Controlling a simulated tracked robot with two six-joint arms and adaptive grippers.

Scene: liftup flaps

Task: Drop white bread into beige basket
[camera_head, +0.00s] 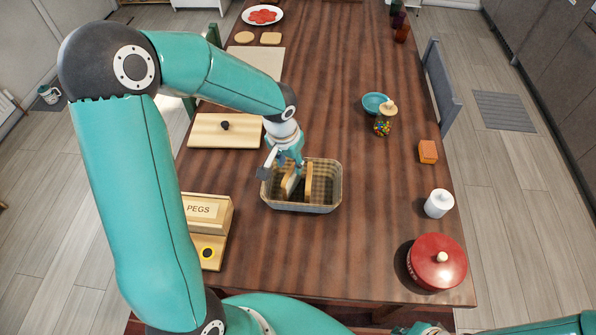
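The beige basket (322,201), woven with a checked pattern, stands on the table near the middle of the head view. Two bread slices stand on edge in it. The left slice (286,181) shows a pale face, which looks like the white bread; the right slice (309,181) has a tan crust. My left gripper (281,178) points down at the basket's left part. Its fingers look spread, one near the left rim and one by the pale slice, with a gap beside that slice. The fingers partly hide the slices. My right gripper is out of view.
A wooden board with a dark knob (224,126) and a PEGS box (205,212) lie left. A red pot (436,262), white jar (439,203), orange box (428,151), candy jar (384,120) and blue bowl (374,103) stand right. The table right of the basket is clear.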

